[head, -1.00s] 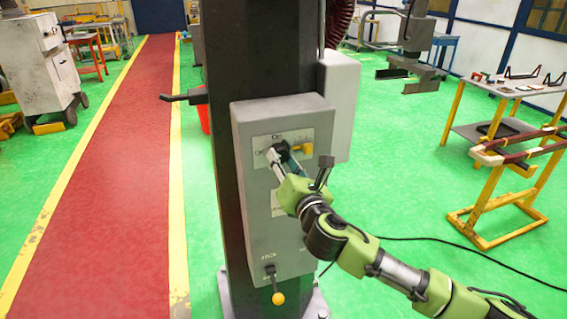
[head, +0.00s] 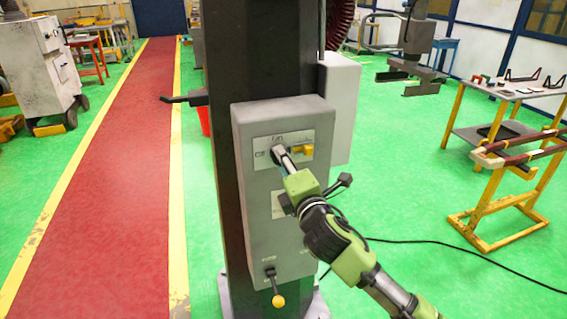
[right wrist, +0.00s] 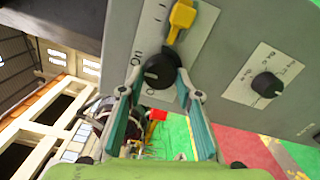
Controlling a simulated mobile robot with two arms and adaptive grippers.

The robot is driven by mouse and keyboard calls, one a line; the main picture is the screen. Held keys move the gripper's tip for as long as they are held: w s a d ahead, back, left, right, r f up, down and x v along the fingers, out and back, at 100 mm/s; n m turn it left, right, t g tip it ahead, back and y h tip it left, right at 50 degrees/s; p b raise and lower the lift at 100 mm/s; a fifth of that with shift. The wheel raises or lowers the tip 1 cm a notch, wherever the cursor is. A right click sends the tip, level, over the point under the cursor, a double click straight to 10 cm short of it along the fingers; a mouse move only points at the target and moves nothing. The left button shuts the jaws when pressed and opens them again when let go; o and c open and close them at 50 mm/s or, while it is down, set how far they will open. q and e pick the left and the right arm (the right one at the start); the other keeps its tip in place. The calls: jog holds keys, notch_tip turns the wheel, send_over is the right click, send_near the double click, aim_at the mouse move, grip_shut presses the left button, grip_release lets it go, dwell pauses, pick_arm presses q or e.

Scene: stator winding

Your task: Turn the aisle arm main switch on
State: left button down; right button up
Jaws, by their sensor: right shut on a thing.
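A grey switch box (head: 285,235) is mounted on the dark column. Near its top is a pale label plate (head: 262,142) with a black round knob, marked "On" beside it. The knob (right wrist: 160,70) is clear in the right wrist view, but in the head view my gripper mostly covers it. My right gripper (head: 279,152) is at this knob. In the right wrist view, its two fingers (right wrist: 161,78) are closed on opposite sides of the knob. My left gripper is in neither view.
A yellow handle (head: 302,150) sits right beside the knob. A second black knob (right wrist: 267,85) is lower on the box. A yellow-tipped lever (head: 277,298) is at the bottom. A black cable (head: 450,241) lies on the green floor. A yellow stand (head: 490,205) is at right.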

jog(key=shift+m, duration=0.3)
dwell(0.4)
jog(key=o, duration=1.1)
jog(key=shift+d, duration=0.1)
jog(key=v, duration=1.2)
